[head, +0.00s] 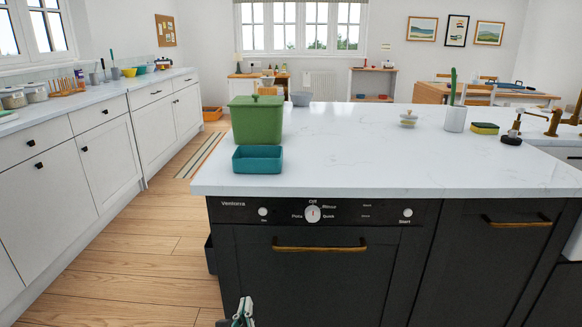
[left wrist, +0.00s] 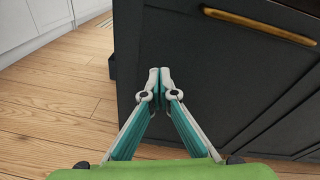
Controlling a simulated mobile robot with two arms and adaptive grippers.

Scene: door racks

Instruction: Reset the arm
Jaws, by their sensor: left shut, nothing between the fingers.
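My left gripper (head: 243,310) shows at the bottom edge of the head view, low in front of the dark dishwasher door (head: 300,280). In the left wrist view the left gripper (left wrist: 160,72) has its two fingertips together, with nothing between them. The dishwasher door also shows in the left wrist view (left wrist: 230,75), beyond the fingers; I cannot tell the gap to it. The door is closed, with a brass handle (head: 319,246) across its upper part. My right gripper is not in view.
A white island counter (head: 360,165) tops the dishwasher. On it stand a green lidded bin (head: 257,121), a teal tray (head: 257,168), a white holder (head: 455,119) and a sponge (head: 485,128). The wooden floor (head: 130,270) is clear left of the island, up to white cabinets (head: 60,185).

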